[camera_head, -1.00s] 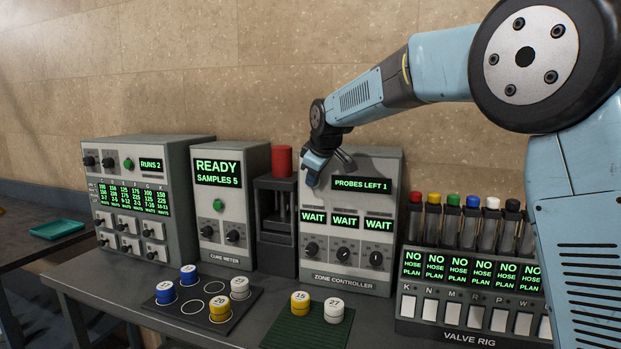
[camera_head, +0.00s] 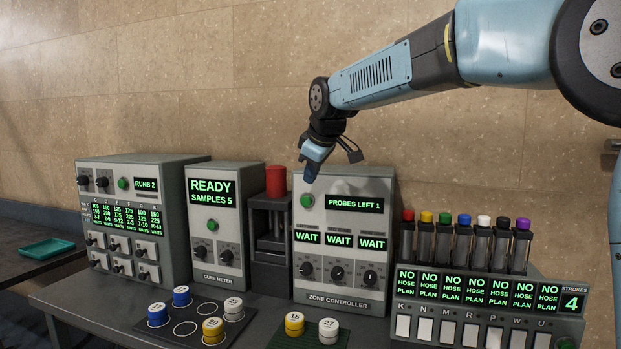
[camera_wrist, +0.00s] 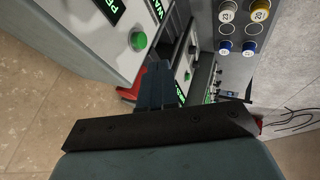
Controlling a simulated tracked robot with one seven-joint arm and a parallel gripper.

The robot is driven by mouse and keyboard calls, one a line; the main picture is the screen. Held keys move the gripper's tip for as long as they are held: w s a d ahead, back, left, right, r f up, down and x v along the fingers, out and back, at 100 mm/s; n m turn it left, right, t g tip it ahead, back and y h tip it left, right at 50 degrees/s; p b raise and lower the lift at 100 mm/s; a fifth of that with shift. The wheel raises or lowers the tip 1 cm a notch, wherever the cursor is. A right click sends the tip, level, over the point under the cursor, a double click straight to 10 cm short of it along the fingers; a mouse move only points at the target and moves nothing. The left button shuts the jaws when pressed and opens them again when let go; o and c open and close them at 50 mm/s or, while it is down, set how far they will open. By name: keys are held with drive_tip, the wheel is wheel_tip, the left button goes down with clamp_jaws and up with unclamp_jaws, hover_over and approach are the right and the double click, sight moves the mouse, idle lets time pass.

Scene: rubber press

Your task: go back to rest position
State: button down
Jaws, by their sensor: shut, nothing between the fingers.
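My gripper (camera_head: 311,173) hangs in the air at the upper left of the zone controller (camera_head: 312,265), in front of its top edge in the head view. In the wrist view my gripper (camera_wrist: 160,82) is shut with nothing in it. The green button (camera_head: 307,201) of the zone controller is just below the fingertips in the head view, and it also shows in the wrist view (camera_wrist: 138,40). The controller's screen reads PROBES LEFT 1, and its three small displays read WAIT.
The cure meter (camera_head: 214,255) reads READY, SAMPLES 5. A press with a red top (camera_head: 276,180) stands beside the controller. The valve rig (camera_head: 487,287) with several coloured-cap tubes is at right. Numbered pucks sit on the black tray (camera_head: 248,312) and green mat (camera_head: 309,339). Air above is free.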

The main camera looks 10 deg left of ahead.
drive_tip(key=s+d+f+m+h, duration=0.1)
drive_tip(key=s+d+m, duration=0.4)
drive_tip(key=d, duration=0.8)
drive_tip(key=s+d+f+m+h, duration=0.1)
drive_tip(key=s+d+f+m, duration=0.15)
drive_tip(key=s+d, duration=0.75)
drive_tip(key=s+d+f+m+h, duration=0.1)
drive_tip(key=s+d+f+m, duration=0.3)
drive_tip(key=s+d, duration=0.3)
drive_tip(key=s+d+f+m+h, duration=0.1)
drive_tip(key=s+d+f+m, duration=0.3)
drive_tip(key=s+d+f, duration=0.3)
drive_tip(key=s+d, duration=0.1)
drive_tip(key=d, duration=0.2)
drive_tip(key=shift+s+f+g, duration=0.25)
drive_tip(key=shift+g, duration=0.05)
idle(2.1)
